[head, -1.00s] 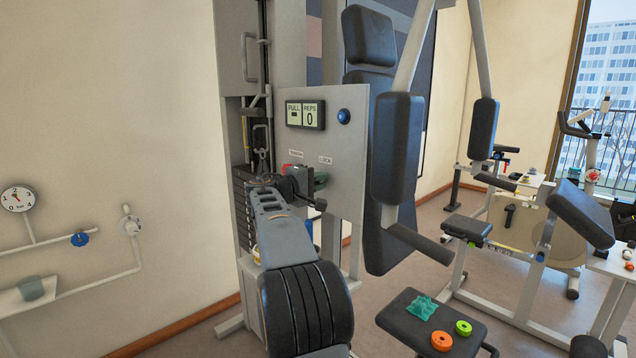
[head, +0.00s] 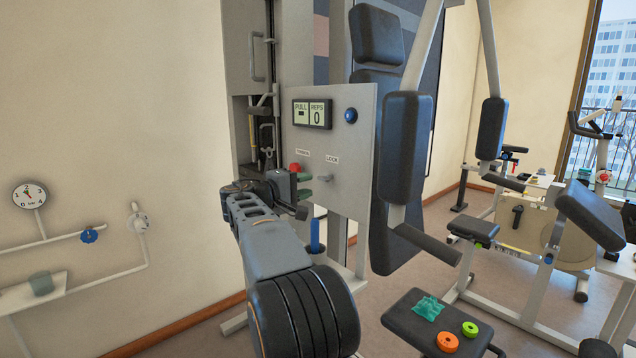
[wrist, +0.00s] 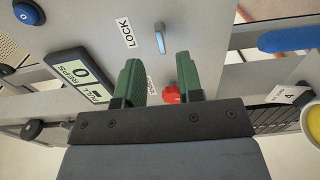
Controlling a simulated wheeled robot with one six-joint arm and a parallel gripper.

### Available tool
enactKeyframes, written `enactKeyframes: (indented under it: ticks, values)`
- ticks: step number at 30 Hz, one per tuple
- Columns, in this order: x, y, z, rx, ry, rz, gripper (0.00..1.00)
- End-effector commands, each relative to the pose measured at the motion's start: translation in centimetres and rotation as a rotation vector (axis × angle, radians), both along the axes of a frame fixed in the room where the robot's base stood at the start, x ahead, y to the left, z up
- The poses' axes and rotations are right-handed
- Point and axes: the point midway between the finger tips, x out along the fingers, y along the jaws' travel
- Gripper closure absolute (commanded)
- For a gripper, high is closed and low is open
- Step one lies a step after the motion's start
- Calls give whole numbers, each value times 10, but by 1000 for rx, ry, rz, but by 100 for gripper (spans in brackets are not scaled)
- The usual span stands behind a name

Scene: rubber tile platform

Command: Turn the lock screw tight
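The lock screw (head: 325,178) is a small pale metal handle on the grey panel, below the LOCK label. In the wrist view the lock screw (wrist: 160,40) stands out past the fingertips, roughly between them in the picture and apart from both. My gripper (head: 307,185) is just left of and slightly below it in the head view. In the wrist view my gripper (wrist: 158,62) has two green fingers spread apart with nothing between them. The LOCK label (wrist: 125,33) is left of the screw there.
A red knob (head: 295,168) sits left of the lock screw; it shows near the right finger in the wrist view (wrist: 171,95). A reps display (head: 312,114) and blue button (head: 351,116) are above. A black arm pad (head: 407,145) hangs close on the right.

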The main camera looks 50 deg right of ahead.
Motion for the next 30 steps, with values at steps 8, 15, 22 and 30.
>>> enactKeyframes:
  ticks: [8, 15, 22, 30]
  values:
    - [4, 47, 1, 0, 0, 3, 66]
    - [4, 63, 0, 0, -1, 1, 66]
    - [4, 64, 0, 0, -1, -1, 66]
    - [4, 64, 0, 0, 0, 0, 66]
